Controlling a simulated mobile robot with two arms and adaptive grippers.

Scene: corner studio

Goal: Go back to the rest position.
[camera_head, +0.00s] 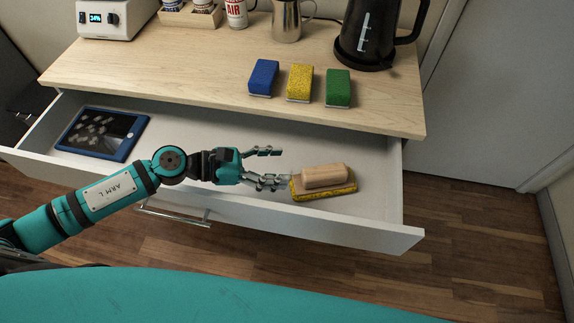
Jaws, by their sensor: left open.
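My left arm reaches in from the left over an open drawer (375,205). My left gripper (274,168) is open and empty. Its fingertips are just left of a sponge brush with a wooden handle and a yellow pad (325,178), which lies in the drawer. From this view I cannot tell whether a finger touches the brush. My right gripper is not in view.
A tablet in a blue case (100,133) lies in the drawer's left part. Blue (263,77), yellow (299,82) and green (338,87) sponges sit on the wooden top (180,65). A black kettle (368,35), metal pitcher (287,20) and white device (112,18) stand behind.

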